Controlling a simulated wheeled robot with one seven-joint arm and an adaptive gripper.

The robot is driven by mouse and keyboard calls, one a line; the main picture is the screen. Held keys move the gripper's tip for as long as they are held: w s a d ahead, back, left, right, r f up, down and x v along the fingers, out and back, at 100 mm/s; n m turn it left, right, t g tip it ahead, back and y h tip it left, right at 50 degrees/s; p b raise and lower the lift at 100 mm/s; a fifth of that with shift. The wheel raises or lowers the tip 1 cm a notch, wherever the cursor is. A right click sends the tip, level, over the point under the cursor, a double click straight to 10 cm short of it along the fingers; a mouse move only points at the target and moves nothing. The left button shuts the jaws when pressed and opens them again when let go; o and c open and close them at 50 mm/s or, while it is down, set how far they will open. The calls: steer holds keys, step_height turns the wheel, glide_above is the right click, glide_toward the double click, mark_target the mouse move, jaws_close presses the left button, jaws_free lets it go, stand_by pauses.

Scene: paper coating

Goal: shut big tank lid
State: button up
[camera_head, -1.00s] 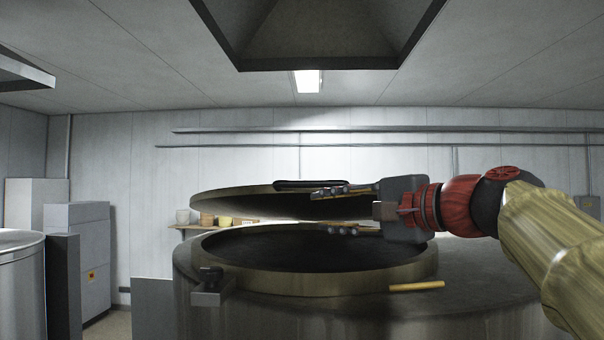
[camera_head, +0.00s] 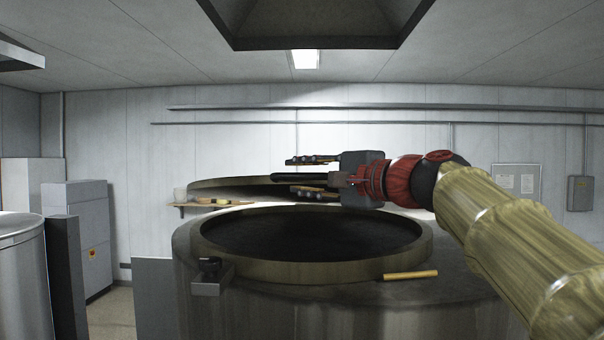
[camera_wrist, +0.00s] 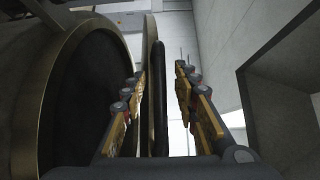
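The big tank (camera_head: 330,315) stands in front of me with its round opening (camera_head: 310,232) uncovered and dark inside. Its lid (camera_head: 225,187) is raised behind the opening, seen nearly edge-on and partly hidden by my gripper. A dark bar-shaped handle (camera_head: 287,180) runs along the lid. My gripper (camera_head: 313,176) is open, with one finger above the handle and one below it. In the wrist view the handle (camera_wrist: 159,95) stands between the fingers (camera_wrist: 158,112), with gaps on both sides. The lid's edge (camera_wrist: 149,60) and the tank rim (camera_wrist: 30,110) lie to the left.
A yellow rod (camera_head: 411,275) lies on the tank top at the right. A metal latch block (camera_head: 209,278) sits at the rim's left. Another metal tank (camera_head: 22,270) and grey cabinets (camera_head: 80,235) stand at the left. A hood (camera_head: 315,25) hangs above.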

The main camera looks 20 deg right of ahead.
steer(key=c, duration=0.3)
steer(key=c, duration=0.4)
jaws_close()
stand_by(0.3)
